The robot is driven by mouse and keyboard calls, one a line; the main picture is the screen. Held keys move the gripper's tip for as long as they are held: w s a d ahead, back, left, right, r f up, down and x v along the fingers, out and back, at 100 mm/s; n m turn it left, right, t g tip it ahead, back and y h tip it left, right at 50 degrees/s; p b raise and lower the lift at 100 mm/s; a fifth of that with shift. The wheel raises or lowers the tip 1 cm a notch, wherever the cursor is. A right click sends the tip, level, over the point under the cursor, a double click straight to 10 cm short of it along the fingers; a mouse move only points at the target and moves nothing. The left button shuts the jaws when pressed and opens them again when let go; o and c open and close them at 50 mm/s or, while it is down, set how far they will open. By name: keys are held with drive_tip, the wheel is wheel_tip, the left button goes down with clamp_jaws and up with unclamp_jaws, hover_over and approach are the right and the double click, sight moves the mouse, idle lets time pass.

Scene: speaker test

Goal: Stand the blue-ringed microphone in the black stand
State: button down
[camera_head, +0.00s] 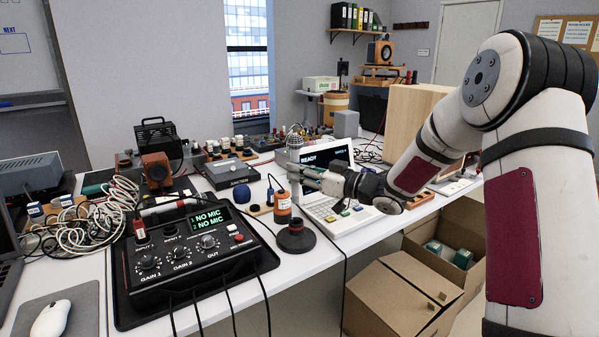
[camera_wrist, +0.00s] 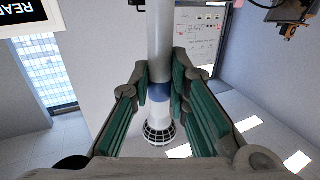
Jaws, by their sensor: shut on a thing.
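The blue-ringed microphone is upright in my gripper (camera_head: 308,178), its silver grille head (camera_head: 294,137) up in the head view. In the wrist view, turned upside down, my gripper (camera_wrist: 160,82) has its teal pads on both sides of the grey handle (camera_wrist: 160,35), by the blue ring (camera_wrist: 159,92); the grille (camera_wrist: 158,133) is beyond. The ring is hard to make out in the head view. The black stand (camera_head: 296,239) is on the white table, below and in front of my gripper. The microphone is apart from it, higher and farther back.
An orange cylinder with a cable (camera_head: 282,205) is right behind the stand. The black mixer (camera_head: 197,248), its display reading NO MIC twice, is to the left. A white keyboard device (camera_head: 338,215) is to the right.

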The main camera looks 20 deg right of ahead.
wheel_tip(320, 180, down, 10)
drive_tip(key=b, duration=0.7)
drive_tip(key=shift+f, duration=0.25)
idle(0.4)
drive_tip(key=shift+f+b, duration=0.35)
drive_tip(key=shift+f, duration=0.2)
idle(1.5)
drive_tip(key=c, duration=1.4)
unclamp_jaws()
drive_tip(key=shift+c, duration=0.2)
